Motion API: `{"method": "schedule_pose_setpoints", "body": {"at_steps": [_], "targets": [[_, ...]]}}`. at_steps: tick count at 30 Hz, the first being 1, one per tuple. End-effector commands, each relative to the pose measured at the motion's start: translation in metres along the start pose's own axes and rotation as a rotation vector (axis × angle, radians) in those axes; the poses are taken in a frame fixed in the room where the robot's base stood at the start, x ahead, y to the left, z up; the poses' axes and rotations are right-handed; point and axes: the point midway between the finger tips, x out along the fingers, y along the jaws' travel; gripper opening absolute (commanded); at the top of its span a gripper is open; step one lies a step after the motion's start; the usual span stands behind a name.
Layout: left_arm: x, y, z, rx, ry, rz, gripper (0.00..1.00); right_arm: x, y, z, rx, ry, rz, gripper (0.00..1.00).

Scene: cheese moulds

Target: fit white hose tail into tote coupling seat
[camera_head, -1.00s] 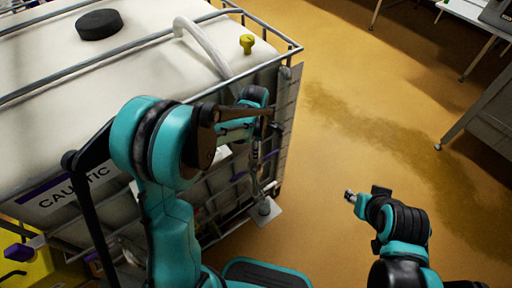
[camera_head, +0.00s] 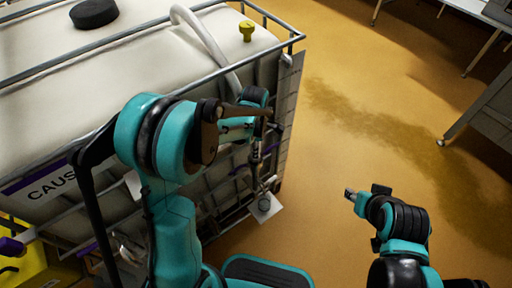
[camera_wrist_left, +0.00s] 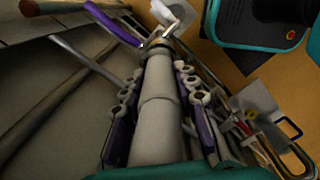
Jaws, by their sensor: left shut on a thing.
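The white hose (camera_head: 207,42) arches over the top of the tote (camera_head: 140,70) and runs down behind my left arm. My left gripper (camera_head: 262,172) points down beside the tote's right corner. In the left wrist view, its fingers (camera_wrist_left: 160,82) are shut around a pale grey-white cylinder, the hose tail (camera_wrist_left: 160,110). Beyond the tail's far end is a white plate with a ring (camera_wrist_left: 172,14), probably the coupling seat; the plate (camera_head: 268,209) also shows low at the tote's corner. I cannot tell whether tail and seat touch. My right gripper (camera_head: 349,194) is small, away over the floor.
Metal cage bars (camera_head: 270,45) frame the tote close to my left arm. A yellow cap (camera_head: 247,30) and a black lid (camera_head: 94,13) are on its top. The yellow-brown floor (camera_head: 370,100) to the right is clear up to a grey metal table (camera_head: 490,110).

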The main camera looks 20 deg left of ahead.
Motion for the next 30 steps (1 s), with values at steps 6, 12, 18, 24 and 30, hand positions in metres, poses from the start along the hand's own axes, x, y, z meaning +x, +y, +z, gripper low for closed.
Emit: {"method": "schedule_pose_setpoints", "body": {"at_steps": [6, 12, 18, 24, 30], "targets": [[0.0, 0.0, 0.0, 0.0, 0.0, 0.0, 0.0, 0.0, 0.0, 0.0, 0.0, 0.0, 0.0, 0.4], [0.0, 0.0, 0.0, 0.0, 0.0, 0.0, 0.53, 0.0, 0.0, 0.0, 0.0, 0.0, 0.0, 0.4], [0.0, 0.0, 0.0, 0.0, 0.0, 0.0, 0.53, 0.0, 0.0, 0.0, 0.0, 0.0, 0.0, 0.4], [-0.014, 0.0, 0.0, 0.0, 0.0, 0.0, 0.53, -0.006, 0.0, 0.005, 0.0, 0.009, 0.0, 0.4], [-0.056, 0.0, 0.0, 0.0, 0.001, 0.0, 0.53, -0.005, 0.0, 0.005, 0.0, 0.008, 0.0, 0.4]]}}
